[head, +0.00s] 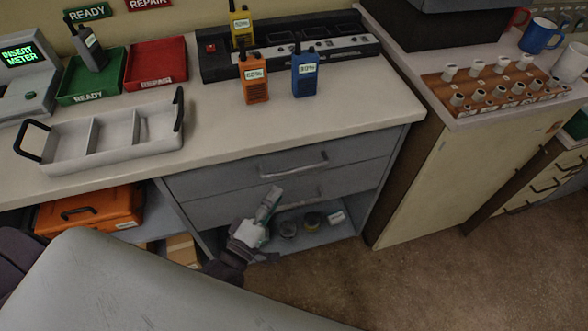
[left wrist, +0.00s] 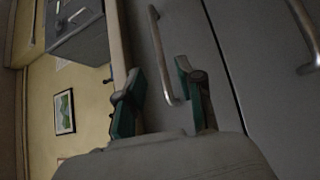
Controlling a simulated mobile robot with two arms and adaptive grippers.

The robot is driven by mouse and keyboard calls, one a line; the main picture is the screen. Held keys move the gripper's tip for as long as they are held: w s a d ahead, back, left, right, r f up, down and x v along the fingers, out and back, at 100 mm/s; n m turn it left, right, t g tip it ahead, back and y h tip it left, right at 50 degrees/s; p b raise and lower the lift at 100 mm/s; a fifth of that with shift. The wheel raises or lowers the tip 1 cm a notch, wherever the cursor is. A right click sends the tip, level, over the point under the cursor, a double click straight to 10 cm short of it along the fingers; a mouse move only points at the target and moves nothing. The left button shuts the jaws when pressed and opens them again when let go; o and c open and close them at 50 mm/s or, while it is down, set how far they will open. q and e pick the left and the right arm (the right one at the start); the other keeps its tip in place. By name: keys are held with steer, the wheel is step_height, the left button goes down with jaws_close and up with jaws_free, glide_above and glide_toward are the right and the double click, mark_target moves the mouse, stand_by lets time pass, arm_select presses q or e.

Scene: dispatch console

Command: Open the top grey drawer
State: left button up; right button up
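The top grey drawer (head: 240,174) is directly below the white countertop and looks shut. Its bar handle (head: 293,166) shows in the head view, and also in the left wrist view (left wrist: 161,55). My left gripper (head: 270,201) is in front of the drawer unit, appearing just below the top handle in the head view. In the left wrist view its two green-and-grey fingers (left wrist: 158,85) are spread apart, with the near end of the top handle showing between them. I cannot tell whether they touch it. My right gripper is not in view.
A second grey drawer has its own handle (head: 297,200), partly behind my gripper. An open shelf below holds small items. An orange case (head: 90,212) lies left of the unit. A grey tray (head: 130,136) and radios stand on the countertop (head: 215,137). Carpet (head: 420,285) lies open at right.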

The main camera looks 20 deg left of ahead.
mark_target(292, 169)
arm_select(q)
steer(key=p+x, duration=0.1)
steer(key=x, duration=0.8)
steer(key=shift+d, duration=0.1)
jaws_close()
